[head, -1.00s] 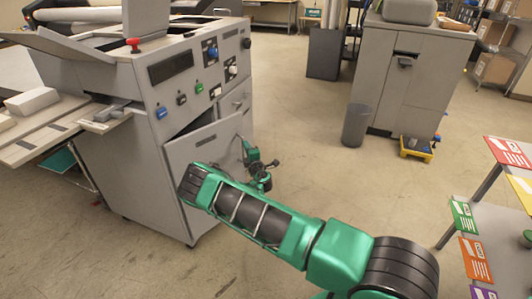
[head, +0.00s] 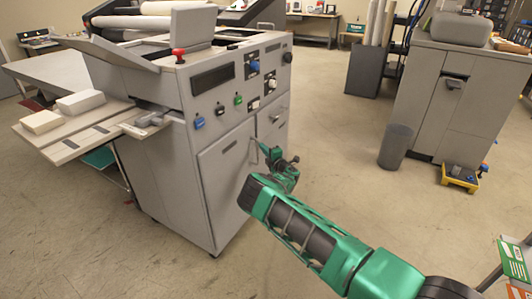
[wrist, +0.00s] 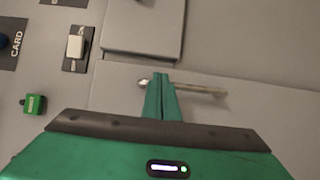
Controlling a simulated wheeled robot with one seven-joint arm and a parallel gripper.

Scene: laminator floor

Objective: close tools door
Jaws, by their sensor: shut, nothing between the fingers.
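The grey laminator's lower left door (head: 228,180) is the one at my gripper, and it looks nearly flush with the cabinet front. A label names no door that I can read. Its metal bar handle (wrist: 205,88) lies near the edge beside the neighbouring door (wrist: 143,28). My gripper (wrist: 160,80) is shut and empty, with its fingertips at one end of the handle; I cannot tell whether they touch it. In the head view my gripper (head: 268,155) is in front of the door's right side, hiding part of it.
The laminator (head: 165,130) carries a side tray (head: 85,125) at left. A bin (head: 395,147) and a grey cabinet (head: 455,95) with a yellow tray (head: 460,177) stand right. Open floor lies between them. A table with coloured cards (head: 515,265) is at lower right.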

